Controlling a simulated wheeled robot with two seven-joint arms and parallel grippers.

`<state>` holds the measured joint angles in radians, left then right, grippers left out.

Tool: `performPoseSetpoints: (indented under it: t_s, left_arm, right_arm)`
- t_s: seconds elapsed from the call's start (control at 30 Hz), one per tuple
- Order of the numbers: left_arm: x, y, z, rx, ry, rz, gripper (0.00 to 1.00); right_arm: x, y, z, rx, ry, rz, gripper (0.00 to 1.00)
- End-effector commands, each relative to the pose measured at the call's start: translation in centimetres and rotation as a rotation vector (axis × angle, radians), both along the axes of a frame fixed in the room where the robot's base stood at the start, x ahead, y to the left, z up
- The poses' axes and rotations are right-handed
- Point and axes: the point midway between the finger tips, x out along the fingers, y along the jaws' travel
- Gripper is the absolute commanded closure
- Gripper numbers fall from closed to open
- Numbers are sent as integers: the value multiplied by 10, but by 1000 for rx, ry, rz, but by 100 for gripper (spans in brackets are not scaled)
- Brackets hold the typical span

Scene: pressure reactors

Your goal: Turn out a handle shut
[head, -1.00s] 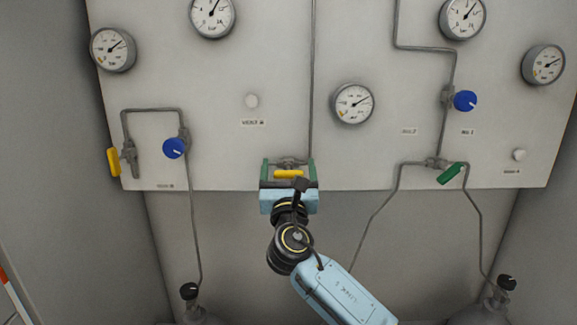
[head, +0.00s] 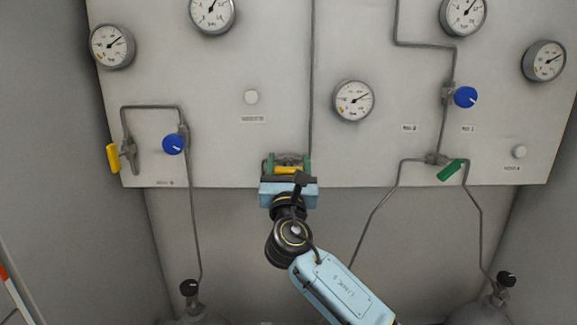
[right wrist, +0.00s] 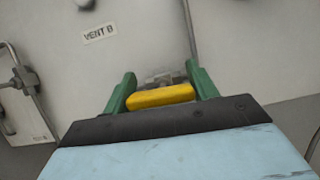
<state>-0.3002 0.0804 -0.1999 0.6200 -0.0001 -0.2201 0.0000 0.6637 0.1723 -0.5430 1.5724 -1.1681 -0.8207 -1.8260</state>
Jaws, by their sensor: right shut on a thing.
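A yellow valve handle (head: 287,170) lies crosswise, about level, at the lower middle edge of the grey panel (head: 220,60). My right gripper (head: 288,162) is shut on it, with its green fingers at the handle's two ends. The right wrist view shows the yellow handle (right wrist: 160,96) between the green fingers (right wrist: 160,88). The valve body behind it is partly hidden. A second yellow handle (head: 113,158) hangs upright at the panel's left edge, and a green handle (head: 450,171) sits tilted at the right. No label reading "out a" is legible. My left gripper is not in view.
Blue knobs (head: 173,144) (head: 465,97), several round gauges (head: 353,100) and thin pipes (head: 312,80) are on the panel. A "VENT B" label (right wrist: 100,34) shows in the wrist view. Cylinders with black knobs (head: 189,288) (head: 506,279) stand below. Space under the panel is mostly clear.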

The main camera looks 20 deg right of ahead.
Motion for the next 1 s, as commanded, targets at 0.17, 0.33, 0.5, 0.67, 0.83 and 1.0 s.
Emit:
performPoseSetpoints:
  t_s: [0.17,0.33,0.5,0.67,0.83,1.0]
  left_arm:
    - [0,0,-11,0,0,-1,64]
    - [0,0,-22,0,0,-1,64]
    - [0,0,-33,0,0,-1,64]
    - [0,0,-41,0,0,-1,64]
    - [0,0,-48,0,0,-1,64]
    - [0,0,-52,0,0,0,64]
  right_arm:
    - [0,0,-3,94,-25,1,65]
    - [-1,-1,-4,227,-64,1,65]
    - [-1,-2,-4,383,-108,1,65]
    - [-1,-3,-4,529,-150,0,65]
    - [-1,-4,-4,684,-195,-1,65]
    - [-1,-5,-5,839,-238,-1,65]
